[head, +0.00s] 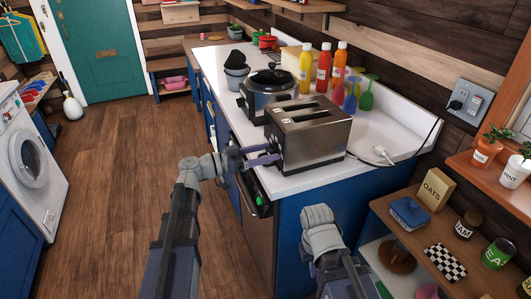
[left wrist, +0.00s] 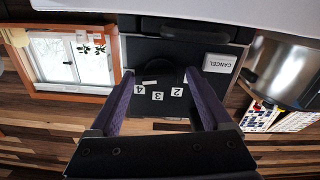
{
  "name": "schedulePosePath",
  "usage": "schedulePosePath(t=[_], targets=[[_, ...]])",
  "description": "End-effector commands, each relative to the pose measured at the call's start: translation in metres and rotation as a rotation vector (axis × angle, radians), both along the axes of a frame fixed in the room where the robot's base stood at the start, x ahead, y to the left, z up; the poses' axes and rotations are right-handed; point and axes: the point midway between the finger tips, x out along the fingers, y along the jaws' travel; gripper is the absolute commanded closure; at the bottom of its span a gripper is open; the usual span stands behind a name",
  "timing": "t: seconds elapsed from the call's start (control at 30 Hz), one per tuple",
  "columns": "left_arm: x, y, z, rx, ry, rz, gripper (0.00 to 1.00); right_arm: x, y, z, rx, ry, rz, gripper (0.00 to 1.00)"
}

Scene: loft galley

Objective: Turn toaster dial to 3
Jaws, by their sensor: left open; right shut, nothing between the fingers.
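The steel toaster (head: 318,137) stands on the white counter, its control end facing my left arm. My left gripper (head: 268,153) is at that end, its purple fingers pointing at the panel. In the left wrist view, which shows the panel upside down, the dark round dial (left wrist: 171,77) lies between the open fingers (left wrist: 168,82). Contact with it cannot be made out. Labels 4, 3 and 2 curve beside the dial. A small pale mark is near 4 and 3; I cannot tell whether it is the pointer. The CANCEL button (left wrist: 219,63) is beside it. My right gripper's fingers are not visible.
A slow cooker (head: 268,92) stands behind the toaster. Sauce bottles (head: 323,70) and coloured glasses (head: 366,97) stand at the wall side. A plugged cord (head: 380,152) lies right of the toaster. A wooden shelf (head: 415,240) with jars is at lower right.

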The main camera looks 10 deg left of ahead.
Motion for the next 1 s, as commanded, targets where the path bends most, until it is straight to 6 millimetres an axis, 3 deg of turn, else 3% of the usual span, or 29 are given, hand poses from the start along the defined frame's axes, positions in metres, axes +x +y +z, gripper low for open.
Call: schedulePosePath(t=[0.27, 1.0], targets=[[0.0005, -0.001, 0.0, 0.0, 0.0, 0.0, 0.18, 0.0, 0.0, 0.0, 0.0, 0.0, 0.0, 1.0], [0.0002, -0.0008, -0.0001, 0.0, 0.0, 0.0, 1.0, 0.0, 0.0, 0.0, 0.0, 0.0, 0.0, 1.0]])
